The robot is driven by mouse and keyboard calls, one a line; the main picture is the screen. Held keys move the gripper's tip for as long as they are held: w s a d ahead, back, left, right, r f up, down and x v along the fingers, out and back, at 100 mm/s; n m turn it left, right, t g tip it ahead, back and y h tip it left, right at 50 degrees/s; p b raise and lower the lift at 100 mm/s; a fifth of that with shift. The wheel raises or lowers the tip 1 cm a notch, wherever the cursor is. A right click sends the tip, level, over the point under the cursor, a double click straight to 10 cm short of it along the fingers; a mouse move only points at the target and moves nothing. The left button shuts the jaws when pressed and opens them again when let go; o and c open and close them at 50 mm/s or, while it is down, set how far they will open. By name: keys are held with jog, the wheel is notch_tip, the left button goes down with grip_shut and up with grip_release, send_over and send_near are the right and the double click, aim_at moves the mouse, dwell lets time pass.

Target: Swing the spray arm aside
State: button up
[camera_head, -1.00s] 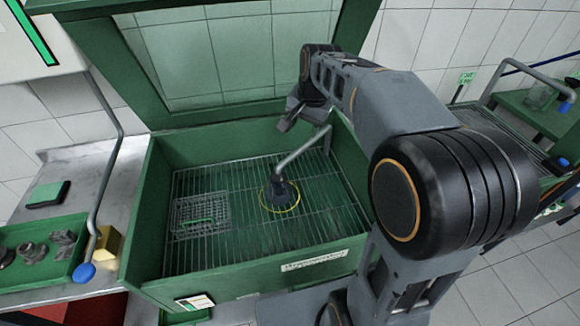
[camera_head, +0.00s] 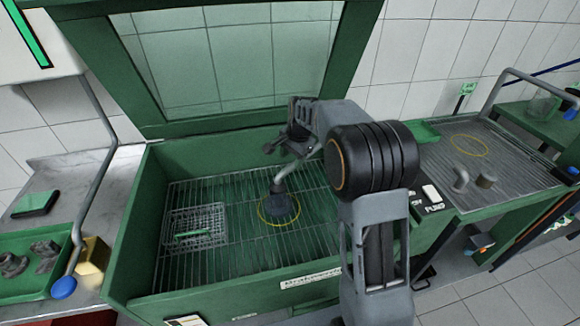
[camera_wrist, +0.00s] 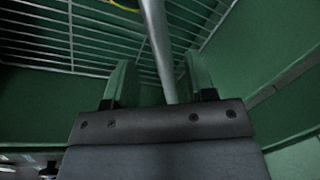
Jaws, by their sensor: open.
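The spray arm is a bent grey pipe (camera_head: 279,180) ending in a dark round head (camera_head: 280,207) inside the green wash cabinet (camera_head: 240,281). The head stands over the wire grate inside a yellow ring. My gripper (camera_head: 285,146) is above and behind the head, and my arm hides the upper part of the pipe. In the wrist view the pipe (camera_wrist: 158,45) runs between the two open fingers (camera_wrist: 160,82) of my gripper, closer to the right finger. I cannot tell whether either finger touches it.
A wire basket (camera_head: 194,228) sits on the grate at left. A green tray of metal parts (camera_head: 25,284) and a bent rod with a blue knob (camera_head: 64,287) stand left of the cabinet. A grated side table (camera_head: 490,200) with small parts is at right.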

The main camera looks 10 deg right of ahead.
aim_at(290, 166)
jog(key=shift+w+a+f, duration=0.15)
jog(key=shift+w+f, duration=0.05)
jog(key=shift+f, duration=0.95)
jog(key=shift+w+a+f, duration=0.1)
jog(key=shift+w+f, duration=0.1)
jog(key=shift+f, duration=0.9)
grip_shut()
